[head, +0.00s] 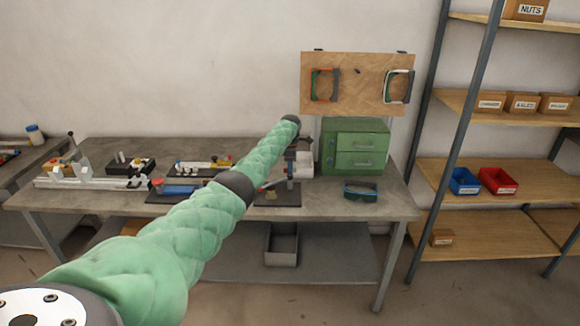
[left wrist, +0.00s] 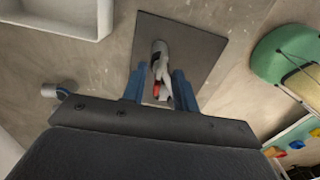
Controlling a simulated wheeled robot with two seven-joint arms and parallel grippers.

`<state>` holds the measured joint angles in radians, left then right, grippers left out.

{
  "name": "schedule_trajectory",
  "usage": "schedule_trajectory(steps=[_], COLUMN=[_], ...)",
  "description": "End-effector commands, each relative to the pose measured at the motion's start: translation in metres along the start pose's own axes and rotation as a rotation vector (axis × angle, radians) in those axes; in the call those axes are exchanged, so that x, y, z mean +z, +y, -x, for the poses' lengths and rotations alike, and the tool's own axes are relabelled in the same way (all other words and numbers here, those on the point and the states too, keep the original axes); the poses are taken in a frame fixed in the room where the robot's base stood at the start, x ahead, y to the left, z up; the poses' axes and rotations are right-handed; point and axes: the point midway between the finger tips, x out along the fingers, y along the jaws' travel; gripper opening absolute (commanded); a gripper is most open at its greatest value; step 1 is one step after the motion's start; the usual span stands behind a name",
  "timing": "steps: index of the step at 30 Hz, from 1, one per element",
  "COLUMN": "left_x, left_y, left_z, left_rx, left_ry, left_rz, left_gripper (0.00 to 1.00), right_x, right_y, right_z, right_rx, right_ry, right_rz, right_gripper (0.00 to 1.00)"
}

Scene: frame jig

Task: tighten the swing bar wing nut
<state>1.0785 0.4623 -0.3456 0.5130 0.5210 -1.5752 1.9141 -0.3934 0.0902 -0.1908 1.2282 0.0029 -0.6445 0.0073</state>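My left arm reaches over the bench in the head view, with the left gripper (head: 290,183) low over a dark mat. In the left wrist view its two blue fingers (left wrist: 160,88) are apart. A grey tool-like piece with a red part (left wrist: 160,60) lies between them, above or on the dark mat (left wrist: 203,50); I see gaps beside it, and contact is unclear. A silver rail jig with upright clamps (head: 92,183) lies at the bench's left end. I cannot make out the swing bar or its wing nut. My right gripper is out of view.
A green drawer cabinet (head: 355,147) and blue goggles (head: 360,191) are on the bench's right side. Dark trays with small parts, one a black block (head: 131,165), lie between the jig and my gripper.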

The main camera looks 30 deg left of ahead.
Motion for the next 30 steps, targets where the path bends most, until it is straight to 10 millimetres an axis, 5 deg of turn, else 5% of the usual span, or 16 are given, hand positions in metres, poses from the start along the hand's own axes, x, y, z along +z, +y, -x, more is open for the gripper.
schedule_trajectory(steps=[9, 14, 30], left_x=[-0.0002, -0.0003, -0.0002], left_y=[0.0001, 0.0001, 0.0002], left_z=[-0.0029, -0.0027, -0.0018], left_rx=[0.001, 0.001, 0.001], left_ry=[0.0, 0.001, 0.0], left_rz=[0.0, 0.0, -0.106], left_gripper=[0.29, 0.0, 0.0], right_x=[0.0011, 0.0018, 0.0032], right_y=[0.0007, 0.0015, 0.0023], right_z=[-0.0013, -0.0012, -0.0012], right_rx=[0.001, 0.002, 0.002], right_ry=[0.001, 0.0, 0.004], right_rz=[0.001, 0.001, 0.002], right_gripper=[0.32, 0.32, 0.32])
